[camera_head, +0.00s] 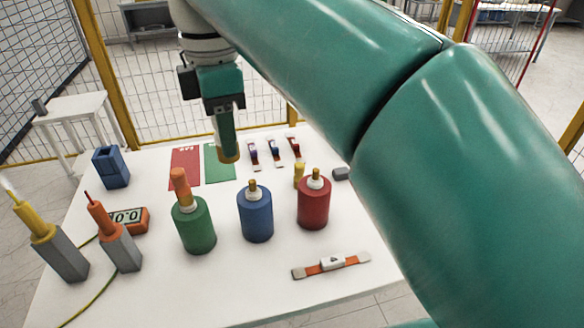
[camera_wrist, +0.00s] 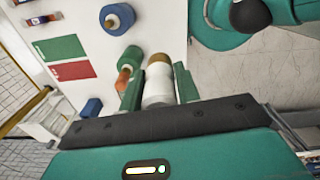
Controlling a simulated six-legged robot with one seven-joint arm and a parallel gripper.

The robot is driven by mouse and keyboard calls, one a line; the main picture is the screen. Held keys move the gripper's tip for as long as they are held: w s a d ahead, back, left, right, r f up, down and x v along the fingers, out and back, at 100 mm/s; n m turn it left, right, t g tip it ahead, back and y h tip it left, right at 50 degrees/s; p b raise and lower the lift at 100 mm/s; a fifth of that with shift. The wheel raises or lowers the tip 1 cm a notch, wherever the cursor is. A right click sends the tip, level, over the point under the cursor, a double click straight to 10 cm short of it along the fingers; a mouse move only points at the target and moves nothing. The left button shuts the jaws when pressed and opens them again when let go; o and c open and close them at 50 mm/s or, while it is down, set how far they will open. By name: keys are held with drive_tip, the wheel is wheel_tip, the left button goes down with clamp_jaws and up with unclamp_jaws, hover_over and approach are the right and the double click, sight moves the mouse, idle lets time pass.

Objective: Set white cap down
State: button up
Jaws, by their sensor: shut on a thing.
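My gripper (camera_head: 227,142) is above the back part of the white table, over the green card. In the wrist view my gripper (camera_wrist: 160,85) has its two green fingers shut on the white cap (camera_wrist: 158,86), a white cylinder with a gold-brown end (camera_wrist: 159,58). In the head view the finger hides most of the cap, and only its gold-brown end (camera_head: 229,157) shows below. The cap appears held above the table; no contact with it is visible.
Green (camera_head: 193,226), blue (camera_head: 256,215) and red (camera_head: 314,204) bottles stand mid-table. Red (camera_head: 185,168) and green (camera_head: 219,168) cards lie behind. A blue block (camera_head: 110,168) and orange meter (camera_head: 129,221) are left. The front middle is clear.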

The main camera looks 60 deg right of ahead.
drive_tip(key=w+d+f+m, duration=1)
drive_tip(key=w+d+f, duration=0.2)
drive_tip(key=w+f, duration=0.15)
drive_tip(key=d+f+m, duration=0.2)
drive_tip(key=d+f, duration=0.1)
drive_tip(key=f, duration=0.2)
drive_tip(key=d+f+m, duration=0.3)
drive_tip(key=d+f, duration=0.1)
drive_tip(key=f, duration=0.2)
drive_tip(key=d+f+m, duration=0.2)
drive_tip(key=d+f, duration=0.1)
drive_tip(key=f, duration=0.3)
drive_tip(key=shift+w+d+m, duration=0.15)
drive_tip(key=shift+w+m, duration=0.15)
drive_tip(key=shift+w, duration=0.1)
drive_tip(key=shift+f, duration=2)
drive_tip(key=shift+f, duration=0.1)
drive_tip(key=o, duration=0.5)
drive_tip(key=shift+f, duration=0.1)
drive_tip(key=o, duration=0.5)
